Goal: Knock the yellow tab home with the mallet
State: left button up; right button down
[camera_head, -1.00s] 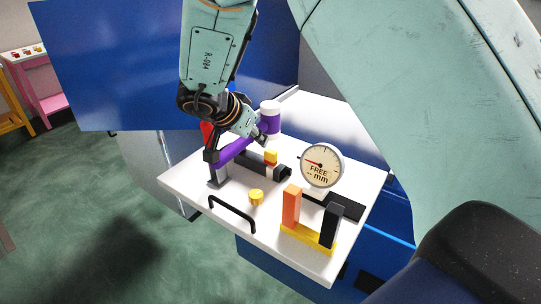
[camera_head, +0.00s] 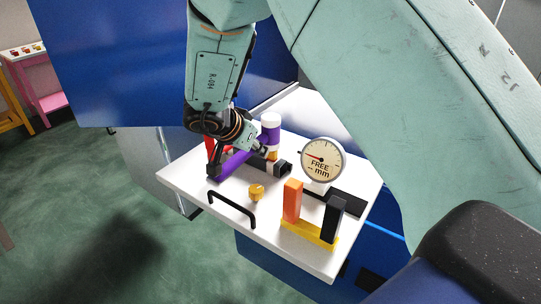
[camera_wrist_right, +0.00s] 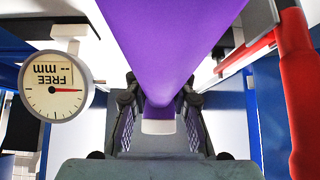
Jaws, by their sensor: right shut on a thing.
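My right gripper (camera_head: 258,151), on the arm coming down from the top, is shut on the purple handle of the mallet (camera_head: 234,163). The mallet's purple head with white ends (camera_head: 270,129) stands upright at the handle's right end. The yellow tab (camera_head: 272,156) shows just below the head, on a dark rail; whether they touch cannot be told. In the right wrist view the purple mallet (camera_wrist_right: 165,45) runs between both fingers (camera_wrist_right: 158,110), with a pale end showing. The tab is not visible there. My left gripper is out of view.
A dial gauge (camera_head: 322,158) reading "FREE -- mm" stands right of the rail. In front are a yellow knob (camera_head: 256,192), a black handle (camera_head: 232,208), and orange (camera_head: 292,200) and black (camera_head: 331,218) uprights on a yellow base. A red part (camera_head: 210,148) stands left of the gripper.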

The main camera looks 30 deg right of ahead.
jog(key=shift+d+r+p, duration=0.1)
jog(key=shift+r+p, duration=0.4)
jog(key=shift+r, duration=0.35)
jog(key=shift+s+r+p, duration=0.15)
jog(key=shift+r+p, duration=0.2)
jog(key=shift+r, duration=1.2)
jog(key=shift+a, duration=0.2)
